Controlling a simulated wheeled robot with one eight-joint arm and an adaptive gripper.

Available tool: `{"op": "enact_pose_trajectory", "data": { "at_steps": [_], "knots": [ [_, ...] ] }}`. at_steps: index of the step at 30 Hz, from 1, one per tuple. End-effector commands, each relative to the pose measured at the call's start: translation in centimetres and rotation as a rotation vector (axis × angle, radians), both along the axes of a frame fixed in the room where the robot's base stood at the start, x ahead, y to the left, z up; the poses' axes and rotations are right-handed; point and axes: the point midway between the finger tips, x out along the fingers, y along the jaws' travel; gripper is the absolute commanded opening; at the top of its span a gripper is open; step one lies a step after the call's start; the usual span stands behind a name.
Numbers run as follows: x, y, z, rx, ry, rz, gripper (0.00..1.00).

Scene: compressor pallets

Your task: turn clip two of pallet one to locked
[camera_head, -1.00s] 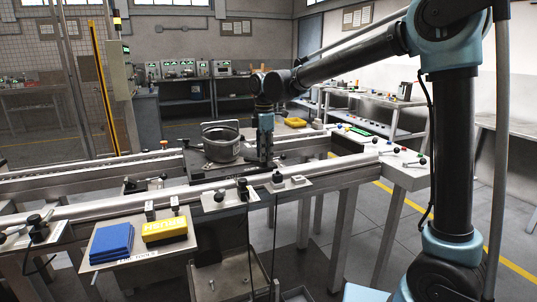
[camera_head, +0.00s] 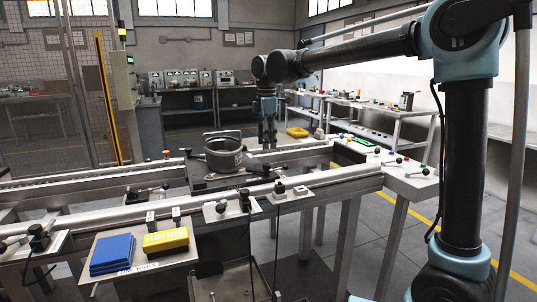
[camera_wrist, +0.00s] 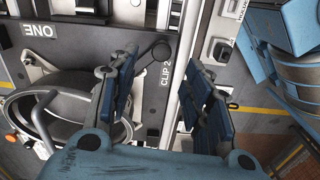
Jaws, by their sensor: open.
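Pallet one is a dark plate (camera_wrist: 85,38) marked "ONE" in the wrist view, and in the head view (camera_head: 203,182) it carries a dark round housing (camera_head: 223,152). The housing also shows in the wrist view (camera_wrist: 22,108). Clip two, beside the "CLIP 2" lettering, shows a lever ending in a round black knob (camera_wrist: 161,50). The rest of the clip is partly hidden behind the left finger, so I cannot tell its setting. My gripper (camera_wrist: 158,64) is open and empty, with the knob in view between its blue fingers. In the head view my gripper (camera_head: 268,125) hangs above and behind the pallet's right end.
A metal rail (camera_head: 330,182) runs along the front of the pallet. Blue pads (camera_head: 112,253) and a yellow block (camera_head: 166,240) lie on a front shelf. Several coloured-knob levers stand on the right-hand ledge (camera_head: 400,178). An orange knob (camera_wrist: 11,138) shows beside the housing.

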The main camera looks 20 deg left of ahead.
Motion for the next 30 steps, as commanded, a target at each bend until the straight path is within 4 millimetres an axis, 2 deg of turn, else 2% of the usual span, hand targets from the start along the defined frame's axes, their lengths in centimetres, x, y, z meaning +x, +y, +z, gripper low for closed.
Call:
{"op": "enact_pose_trajectory", "data": {
  "at_steps": [3, 8, 24, 27, 30],
  "knots": [
    [0.0, 0.0, 1.6, 0.0, 0.0, 0.0, 0.45],
    [0.1, 0.0, 2.7, 0.0, 0.0, 0.0, 0.45],
    [0.1, -0.1, 2.9, 0.0, 0.0, -0.002, 0.45],
    [0.5, -1.1, 2.9, 0.002, -0.001, -0.03, 0.45],
    [1.5, -3.8, 2.9, 0.007, -0.004, -0.106, 0.45]
  ]
}}
